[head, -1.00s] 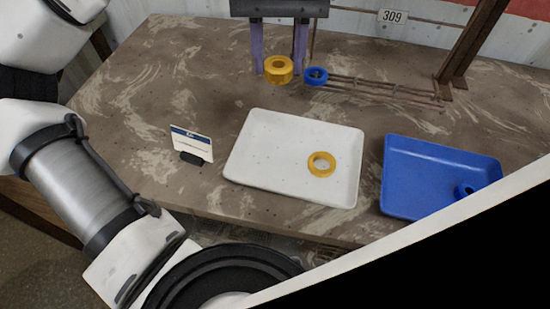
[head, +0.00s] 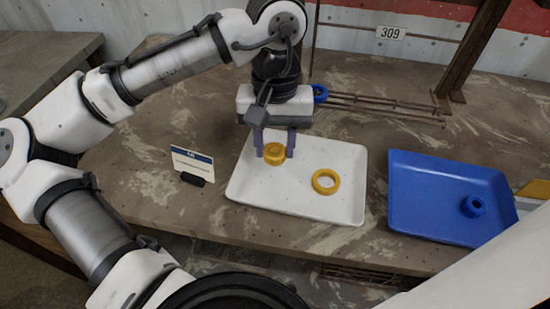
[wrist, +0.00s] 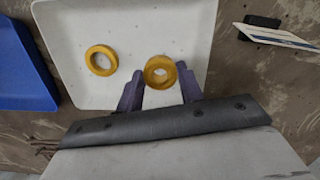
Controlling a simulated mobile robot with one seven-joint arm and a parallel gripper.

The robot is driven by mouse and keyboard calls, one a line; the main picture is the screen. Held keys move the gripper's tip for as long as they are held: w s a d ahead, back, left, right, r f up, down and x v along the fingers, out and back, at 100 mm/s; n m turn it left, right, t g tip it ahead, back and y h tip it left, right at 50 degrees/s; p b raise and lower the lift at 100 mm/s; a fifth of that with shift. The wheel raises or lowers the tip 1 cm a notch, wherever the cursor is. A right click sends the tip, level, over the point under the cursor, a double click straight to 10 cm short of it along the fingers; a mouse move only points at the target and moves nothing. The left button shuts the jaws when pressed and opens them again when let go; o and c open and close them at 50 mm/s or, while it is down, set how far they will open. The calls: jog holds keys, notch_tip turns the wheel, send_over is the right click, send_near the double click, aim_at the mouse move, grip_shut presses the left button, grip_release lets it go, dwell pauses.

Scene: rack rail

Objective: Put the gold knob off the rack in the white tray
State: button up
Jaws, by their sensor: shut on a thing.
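The gold knob (head: 274,153) is between the purple fingers of my gripper (head: 275,146), which is shut on it. It is over the left part of the white tray (head: 250,190); I cannot tell whether it touches the tray floor. The wrist view also shows the gold knob (wrist: 160,72) between the fingertips (wrist: 160,85), with the white tray (wrist: 120,20) behind it. A gold ring (head: 326,181) lies flat in the tray to the right of the knob, and it shows on the left in the wrist view (wrist: 101,60).
The rack rail (head: 385,105) runs along the back with a blue ring (head: 319,93) at its left end. A blue tray (head: 430,190) holding a blue piece (head: 473,206) stands right of the white tray. A small card stand (head: 193,165) stands to the left.

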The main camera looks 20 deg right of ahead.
aim_at(275, 175)
jog(key=shift+f, duration=2.35)
jog(key=shift+f, duration=0.15)
jog(key=o, duration=1)
jog(key=r, duration=0.4)
jog(key=w+r, duration=0.1)
jog(key=r, duration=0.7)
jog(key=shift+w+d+r, duration=0.15)
jog(key=shift+d, duration=0.15)
